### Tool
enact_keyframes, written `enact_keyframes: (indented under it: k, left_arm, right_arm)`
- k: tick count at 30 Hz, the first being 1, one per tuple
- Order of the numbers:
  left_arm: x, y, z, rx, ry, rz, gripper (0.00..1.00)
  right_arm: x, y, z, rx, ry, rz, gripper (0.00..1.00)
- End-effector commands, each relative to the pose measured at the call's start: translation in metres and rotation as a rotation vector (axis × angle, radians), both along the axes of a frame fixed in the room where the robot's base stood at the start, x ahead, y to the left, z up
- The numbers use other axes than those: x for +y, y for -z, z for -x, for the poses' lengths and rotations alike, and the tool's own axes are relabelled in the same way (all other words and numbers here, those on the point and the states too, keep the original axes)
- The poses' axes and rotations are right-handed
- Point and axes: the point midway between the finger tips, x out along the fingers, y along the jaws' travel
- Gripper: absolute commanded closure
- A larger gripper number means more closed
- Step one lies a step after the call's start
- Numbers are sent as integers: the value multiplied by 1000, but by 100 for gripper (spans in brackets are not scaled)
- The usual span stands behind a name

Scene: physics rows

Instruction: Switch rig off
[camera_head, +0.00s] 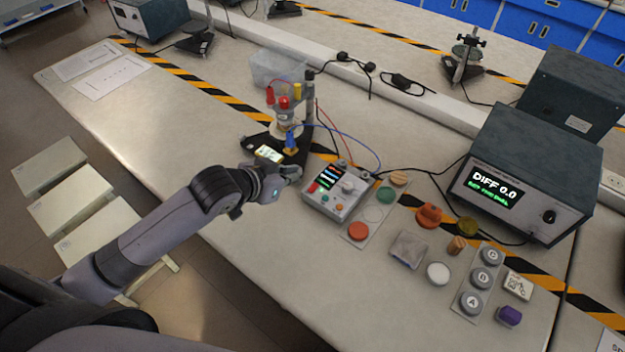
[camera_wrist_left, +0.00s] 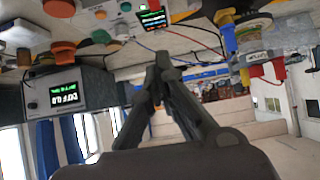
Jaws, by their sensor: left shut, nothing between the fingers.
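A grey control box (camera_head: 352,207) with a lit screen, a grey knob and small coloured buttons sits on the bench. A red rocker-like part (camera_head: 314,187) is at its left side. My left gripper (camera_head: 294,173) is shut and empty, just left of the box's upper left corner; I cannot tell whether it touches. The wrist view shows the closed fingertips (camera_wrist_left: 163,62), with the box (camera_wrist_left: 125,12) at the top edge. Beside the gripper stands the rig (camera_head: 285,122) on a black base, with red and yellow terminals and wires. My right gripper is not in view.
A display unit (camera_head: 520,215) reading "DIFF 0.0" stands to the right. Red (camera_head: 358,231) and green (camera_head: 386,194) buttons sit beside the box. Several small items and a lettered button strip (camera_head: 485,280) lie farther right. The front left bench is clear.

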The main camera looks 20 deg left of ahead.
Motion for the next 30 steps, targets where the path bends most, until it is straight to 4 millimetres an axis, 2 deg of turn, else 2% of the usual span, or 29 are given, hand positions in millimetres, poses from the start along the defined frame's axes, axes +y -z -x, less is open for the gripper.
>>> enact_keyframes:
  k: [5, 19, 24, 30]
  left_arm:
    - [-5, 9, -14, -1, -2, 3, 100]
    - [-28, 60, -76, -1, 0, 0, 100]
    - [-28, 86, -76, 2, -1, 0, 100]
    - [-28, 99, -78, -1, 0, 0, 100]
  right_arm:
    - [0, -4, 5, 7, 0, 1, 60]
    - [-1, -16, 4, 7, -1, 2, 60]
    - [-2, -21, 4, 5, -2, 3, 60]
    - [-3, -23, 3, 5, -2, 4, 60]
